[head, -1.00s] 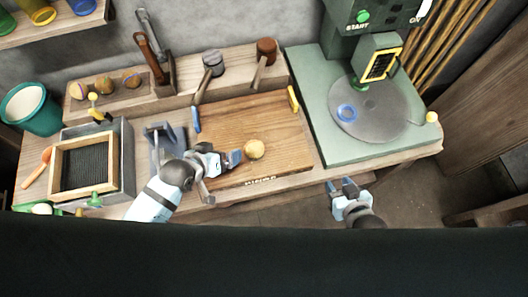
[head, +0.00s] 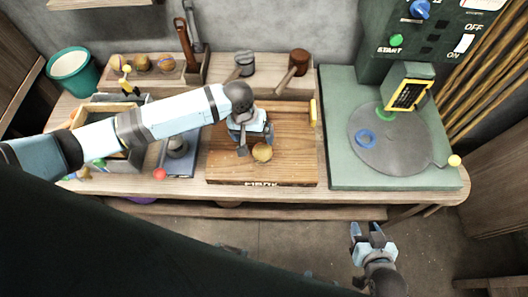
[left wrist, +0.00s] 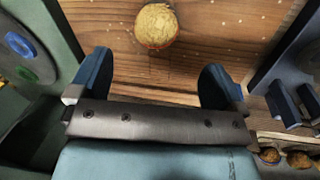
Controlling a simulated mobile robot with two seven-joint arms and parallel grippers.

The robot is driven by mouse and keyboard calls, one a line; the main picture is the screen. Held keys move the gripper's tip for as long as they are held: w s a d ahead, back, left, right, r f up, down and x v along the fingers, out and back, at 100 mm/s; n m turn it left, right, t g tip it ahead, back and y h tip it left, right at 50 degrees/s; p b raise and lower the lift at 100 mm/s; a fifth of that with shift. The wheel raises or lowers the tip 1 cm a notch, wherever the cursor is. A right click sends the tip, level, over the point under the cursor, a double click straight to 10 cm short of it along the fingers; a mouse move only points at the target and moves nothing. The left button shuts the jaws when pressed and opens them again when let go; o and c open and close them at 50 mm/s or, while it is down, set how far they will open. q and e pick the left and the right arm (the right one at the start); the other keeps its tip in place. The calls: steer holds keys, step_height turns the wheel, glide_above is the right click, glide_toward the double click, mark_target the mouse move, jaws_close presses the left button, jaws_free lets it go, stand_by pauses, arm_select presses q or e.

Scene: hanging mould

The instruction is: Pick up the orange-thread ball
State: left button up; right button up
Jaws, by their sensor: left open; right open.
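A tan, round ball (head: 262,152) rests on the wooden board (head: 225,172); its thread colour is hard to make out in the head view. In the left wrist view the ball (left wrist: 157,26) looks golden-tan with an orange-brown lower edge, and lies beyond the gap between the fingers. My left gripper (head: 254,140) is open and empty, above the board and close to the ball, not around it. In the left wrist view its fingers (left wrist: 155,75) are spread wide. My right gripper (head: 367,233) is open and empty, in front of the bench over the floor.
Several similar balls (head: 141,62) sit in a rack at the back left. A green machine with a round plate (head: 390,150) and a blue ring (head: 365,138) is on the right. My left arm crosses over the box at left.

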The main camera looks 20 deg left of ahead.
mark_target(260, 148)
arm_select(q)
steer(key=f, duration=0.2)
steer(key=d+f, duration=0.1)
steer(key=f, duration=0.1)
steer(key=shift+f, duration=0.35)
steer(key=shift+w+d+f, duration=0.15)
steer(key=shift+d+f, duration=0.05)
steer(key=shift+f, duration=0.65)
steer(key=shift+w+d+f, duration=0.15)
steer(key=shift+f, duration=0.75)
steer(key=shift+w+d+f, duration=0.15)
steer(key=shift+d+f, duration=0.05)
steer(key=shift+f, duration=0.65)
steer(key=c, duration=1)
steer(key=shift+r, duration=0.15)
